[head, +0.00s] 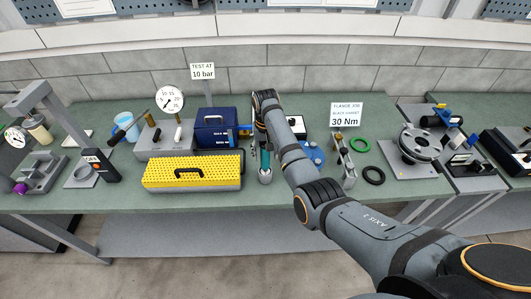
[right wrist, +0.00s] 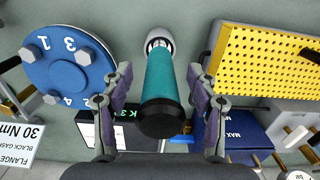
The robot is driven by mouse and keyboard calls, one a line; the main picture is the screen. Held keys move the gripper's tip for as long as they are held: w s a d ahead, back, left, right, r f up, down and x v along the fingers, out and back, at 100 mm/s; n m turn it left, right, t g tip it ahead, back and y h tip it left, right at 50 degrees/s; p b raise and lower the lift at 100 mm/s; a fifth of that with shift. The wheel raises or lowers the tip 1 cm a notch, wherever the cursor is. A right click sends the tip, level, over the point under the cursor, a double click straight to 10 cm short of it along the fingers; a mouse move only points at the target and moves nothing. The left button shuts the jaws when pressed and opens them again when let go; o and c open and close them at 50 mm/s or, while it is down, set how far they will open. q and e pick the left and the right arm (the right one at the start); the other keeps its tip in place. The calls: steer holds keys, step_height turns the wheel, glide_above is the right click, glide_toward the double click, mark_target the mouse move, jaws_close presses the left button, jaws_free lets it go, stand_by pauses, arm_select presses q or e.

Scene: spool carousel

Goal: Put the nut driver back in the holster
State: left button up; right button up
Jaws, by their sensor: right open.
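The nut driver has a teal handle (right wrist: 163,78) with a black end cap, and stands upright in the grey-white holster cup (right wrist: 158,36) in the right wrist view. In the head view the teal handle (head: 265,160) rises from the grey holster (head: 265,177), right of the yellow perforated box. My right gripper (right wrist: 160,73) is open, with one finger on each side of the handle and gaps showing on both sides. The driver's lower end is hidden inside the cup. My left gripper is not in view.
A yellow perforated box (head: 192,172) and a blue box (head: 217,127) stand left of the holster. A blue numbered flange (right wrist: 68,68) with bolts lies close on the other side. Green and black rings (head: 373,175) lie further right. The bench front is mostly clear.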

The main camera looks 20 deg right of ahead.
step_height(320, 180, up, 8)
steer(key=shift+w+f, duration=0.15)
steer(key=shift+f, duration=0.05)
stand_by(0.4)
